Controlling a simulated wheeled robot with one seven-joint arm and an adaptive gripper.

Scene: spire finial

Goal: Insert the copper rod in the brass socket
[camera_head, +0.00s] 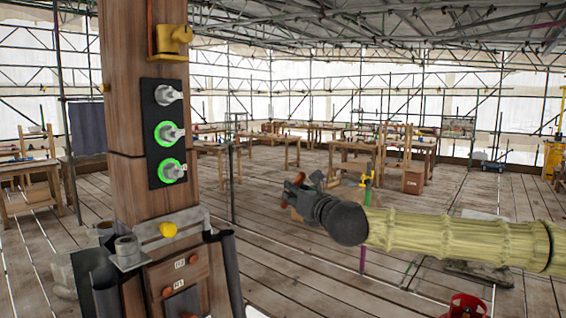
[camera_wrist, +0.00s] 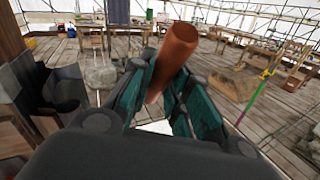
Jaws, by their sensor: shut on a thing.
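The copper rod (camera_wrist: 176,60) is a reddish-brown cylinder in the wrist view. It is tilted, with its upper end leaning right and its lower end between the teal finger pads. My gripper (camera_wrist: 160,98) is shut on it. A brass-coloured fitting (camera_head: 173,38), which looks like the brass socket, is on the upper post. Its opening cannot be made out. My gripper is lower than it, to its right and apart from it.
Below are a grey bracket (camera_head: 190,222) with a yellow knob and dark hanging sleeves. A thin dark pole (camera_head: 232,185) stands between post and gripper. Workbenches (camera_head: 350,150) stand farther back.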

